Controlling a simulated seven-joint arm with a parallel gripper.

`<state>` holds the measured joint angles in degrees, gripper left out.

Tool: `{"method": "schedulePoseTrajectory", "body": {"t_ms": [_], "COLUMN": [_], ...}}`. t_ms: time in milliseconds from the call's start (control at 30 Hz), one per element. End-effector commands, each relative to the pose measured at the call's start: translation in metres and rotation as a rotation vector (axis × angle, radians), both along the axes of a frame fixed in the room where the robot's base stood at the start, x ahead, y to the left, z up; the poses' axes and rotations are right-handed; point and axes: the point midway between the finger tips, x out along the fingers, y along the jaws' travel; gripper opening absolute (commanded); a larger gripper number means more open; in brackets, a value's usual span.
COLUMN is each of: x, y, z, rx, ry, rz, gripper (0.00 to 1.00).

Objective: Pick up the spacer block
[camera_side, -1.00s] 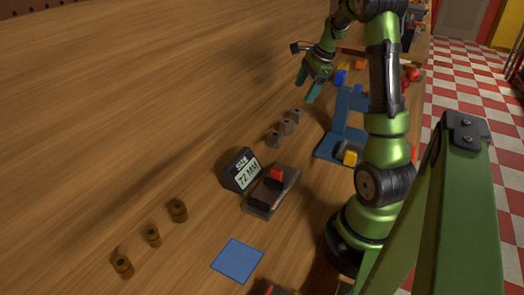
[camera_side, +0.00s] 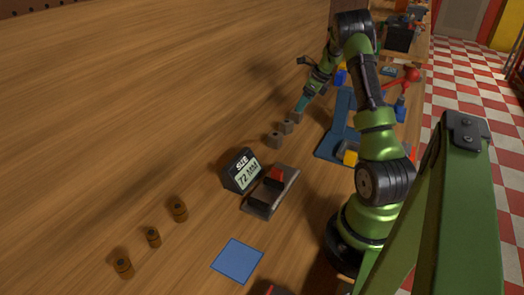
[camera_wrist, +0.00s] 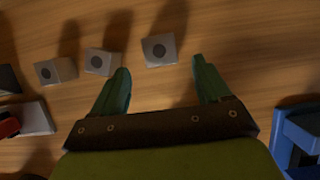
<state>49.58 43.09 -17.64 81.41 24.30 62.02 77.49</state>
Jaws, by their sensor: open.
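Three grey spacer blocks with round dark holes stand in a row on the wooden table. In the wrist view they are the left block (camera_wrist: 55,71), the middle block (camera_wrist: 102,63) and the right block (camera_wrist: 160,51). The side view shows the near block (camera_side: 274,141), the middle block (camera_side: 287,127) and the far block (camera_side: 296,117). My gripper (camera_side: 300,106) is low over the far block. In the wrist view my gripper (camera_wrist: 161,66) is open, its teal fingers to either side of the right block's line, with that block just beyond the tips. Nothing is held.
A display reading 72 MM (camera_side: 242,170) and a grey fixture with a red part (camera_side: 271,191) stand nearer. A blue stand (camera_side: 340,130) is to the right. A blue square (camera_side: 237,260) and several brown cylinders (camera_side: 179,210) lie in front. The table left of the blocks is clear.

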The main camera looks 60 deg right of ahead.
Motion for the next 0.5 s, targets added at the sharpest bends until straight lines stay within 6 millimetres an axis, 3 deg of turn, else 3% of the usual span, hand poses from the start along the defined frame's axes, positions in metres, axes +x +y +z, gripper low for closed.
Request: {"method": "schedulePoseTrajectory", "body": {"t_ms": [267, 500], "x": [0.01, 0.026], "y": [0.0, 0.0], "z": [-0.021, -0.053], "rx": [0.001, 0.001], "ry": [0.0, 0.002], "rz": [0.001, 0.001], "gripper": [0.77, 0.77]}}
